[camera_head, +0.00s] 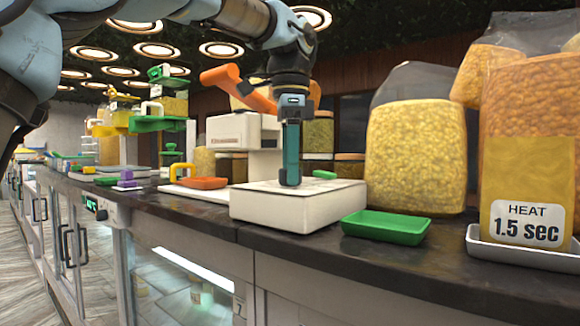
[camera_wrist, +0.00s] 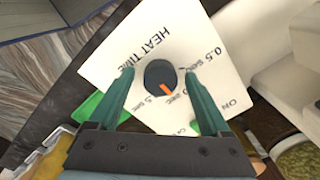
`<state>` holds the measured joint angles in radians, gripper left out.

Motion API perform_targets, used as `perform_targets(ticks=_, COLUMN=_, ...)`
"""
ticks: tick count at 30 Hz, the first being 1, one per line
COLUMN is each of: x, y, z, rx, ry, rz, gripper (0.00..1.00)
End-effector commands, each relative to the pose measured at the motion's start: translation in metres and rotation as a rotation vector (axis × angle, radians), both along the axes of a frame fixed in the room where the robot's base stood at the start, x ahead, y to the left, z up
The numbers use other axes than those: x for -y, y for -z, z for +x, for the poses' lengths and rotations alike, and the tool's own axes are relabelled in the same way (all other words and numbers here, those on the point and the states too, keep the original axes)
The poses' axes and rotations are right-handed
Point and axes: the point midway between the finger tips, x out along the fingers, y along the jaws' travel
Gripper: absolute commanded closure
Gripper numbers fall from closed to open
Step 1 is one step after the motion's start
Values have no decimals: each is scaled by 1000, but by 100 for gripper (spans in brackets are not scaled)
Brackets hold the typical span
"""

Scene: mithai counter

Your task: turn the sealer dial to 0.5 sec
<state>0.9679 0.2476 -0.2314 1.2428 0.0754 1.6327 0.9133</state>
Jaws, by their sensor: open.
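The sealer's white base (camera_head: 300,203) sits on the dark counter, and its top panel (camera_wrist: 112,68) fills the middle of the wrist view. The panel reads HEAT TIME, 0.5 sec (camera_wrist: 207,50) and ON; other labels are partly hidden. The dark round dial (camera_wrist: 155,71) has an orange pointer (camera_wrist: 166,90), which faces down and slightly right in that picture, away from the 0.5 sec mark. My gripper (camera_wrist: 158,74) is open, one finger on each side of the dial, with small gaps showing.
The sealer's upright body and orange lever (camera_head: 228,82) stand behind the base. A green tray (camera_head: 385,228) lies to the right. Large snack bags (camera_head: 415,140) stand farther right, one labelled HEAT 1.5 sec (camera_head: 527,222).

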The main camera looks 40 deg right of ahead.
Motion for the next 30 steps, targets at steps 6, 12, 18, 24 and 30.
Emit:
perform_targets(ticks=6, x=0, y=0, z=0, rx=0, ry=0, rz=0, gripper=30)
perform_targets(ticks=12, x=0, y=0, z=0, rx=0, ry=0, rz=0, gripper=52)
perform_targets(ticks=18, x=0, y=0, z=0, rx=0, ry=0, rz=0, gripper=75)
perform_targets(ticks=24, x=0, y=0, z=0, rx=-1, ry=0, rz=1, gripper=97)
perform_targets(ticks=30, x=0, y=-1, z=0, rx=-1, ry=-5, rz=0, gripper=100)
